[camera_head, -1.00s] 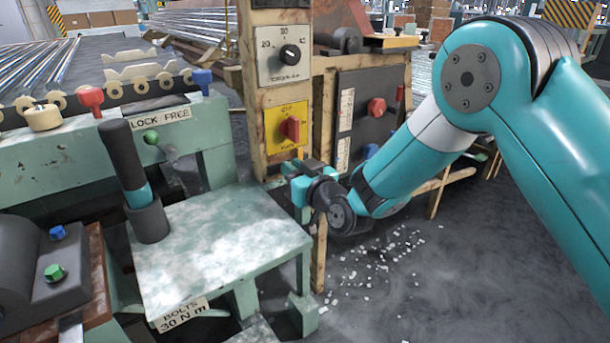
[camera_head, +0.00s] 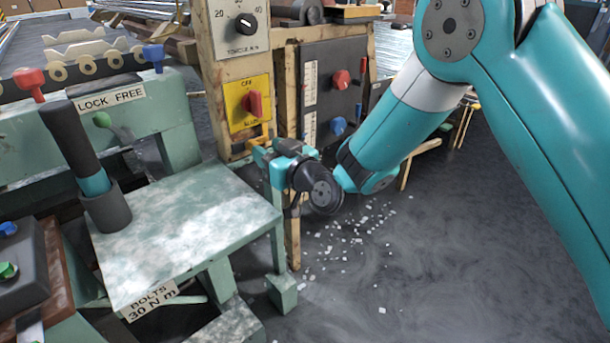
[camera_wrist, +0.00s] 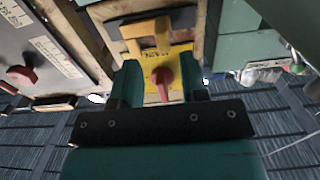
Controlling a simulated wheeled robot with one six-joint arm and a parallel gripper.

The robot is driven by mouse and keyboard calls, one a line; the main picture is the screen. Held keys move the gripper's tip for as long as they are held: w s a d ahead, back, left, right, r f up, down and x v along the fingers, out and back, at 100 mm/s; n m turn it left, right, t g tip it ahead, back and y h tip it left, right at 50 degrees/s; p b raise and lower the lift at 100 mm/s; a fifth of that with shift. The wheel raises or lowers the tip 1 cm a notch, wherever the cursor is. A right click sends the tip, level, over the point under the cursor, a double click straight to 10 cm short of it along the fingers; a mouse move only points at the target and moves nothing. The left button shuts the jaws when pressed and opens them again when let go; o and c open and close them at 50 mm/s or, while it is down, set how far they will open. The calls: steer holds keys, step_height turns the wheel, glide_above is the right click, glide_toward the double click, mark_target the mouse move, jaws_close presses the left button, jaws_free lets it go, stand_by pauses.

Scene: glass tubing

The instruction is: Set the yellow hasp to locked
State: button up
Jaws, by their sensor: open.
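The yellow hasp (camera_wrist: 148,34) is a yellow-orange piece beside the yellow plate, at the top of the wrist view. In the head view the hasp (camera_head: 258,140) shows partly, just under the plate and behind my gripper. The yellow plate (camera_head: 236,112) carries a red rotary switch (camera_head: 254,104); in the wrist view the red switch (camera_wrist: 162,76) appears between my fingers. My gripper (camera_wrist: 161,82) is open and empty, facing the plate and hasp. In the head view my gripper (camera_head: 268,158) is just below the plate. I cannot tell whether a finger touches the hasp.
A torque dial (camera_head: 240,32) sits above the yellow plate. A dark panel (camera_head: 325,70) with red and blue knobs stands to the right. A pale green table (camera_head: 185,235) is at the left front. White shards (camera_head: 350,240) lie on the otherwise open floor.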

steer(key=b+v, duration=1)
steer(key=v, duration=0.4)
